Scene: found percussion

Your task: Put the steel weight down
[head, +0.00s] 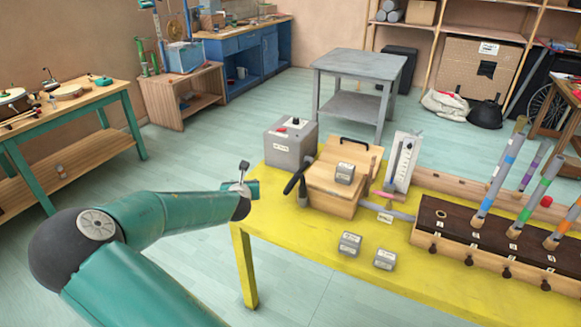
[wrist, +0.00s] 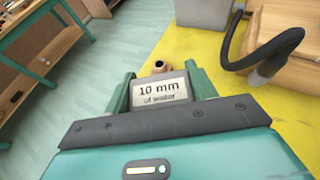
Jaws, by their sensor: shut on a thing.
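My gripper (head: 247,188) is over the left end of the yellow table (head: 244,262). In the wrist view, my gripper (wrist: 161,80) is shut on a steel weight (wrist: 160,92) whose label reads "10 mm of water". The weight sits between the two green fingers. A small copper-coloured round end (wrist: 159,67) shows just beyond it; I cannot tell whether it is part of the weight. In the head view the held weight is small and partly hidden. Two similar weights stand on the table, one (head: 349,243) left of the other (head: 385,259). A third (head: 345,172) sits on the wooden box.
The wooden box (head: 333,200) has a black hose (head: 296,175) at its left, with a grey box (head: 291,143) behind. A gauge (head: 402,162) and a dark pipe chest (head: 490,245) stand right. The yellow top is bare at its front left.

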